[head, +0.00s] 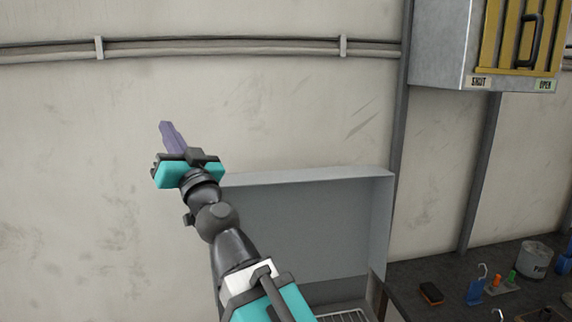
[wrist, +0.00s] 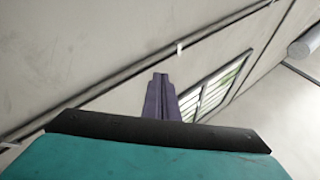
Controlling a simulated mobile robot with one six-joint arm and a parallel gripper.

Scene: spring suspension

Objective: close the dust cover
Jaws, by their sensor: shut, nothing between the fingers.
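A grey, shallow box-shaped panel (head: 310,225) stands upright against the wall in the head view; it looks like the dust cover, raised open. A metal grid (head: 343,315) shows below it at the bottom edge, mostly cut off. My gripper (head: 167,128) is above and left of the cover's top left corner, apart from it, with its purple fingers together and pointing up. In the wrist view my gripper (wrist: 160,78) is shut and empty against the wall. My arm hides the cover's left part.
A grey cabinet with a yellow barred panel (head: 520,38) and SHUT and OPEN labels hangs upper right. A dark bench (head: 440,275) at right holds a black-and-orange block (head: 431,293), a grey can (head: 536,259) and small blue items. A conduit (head: 220,47) crosses the wall.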

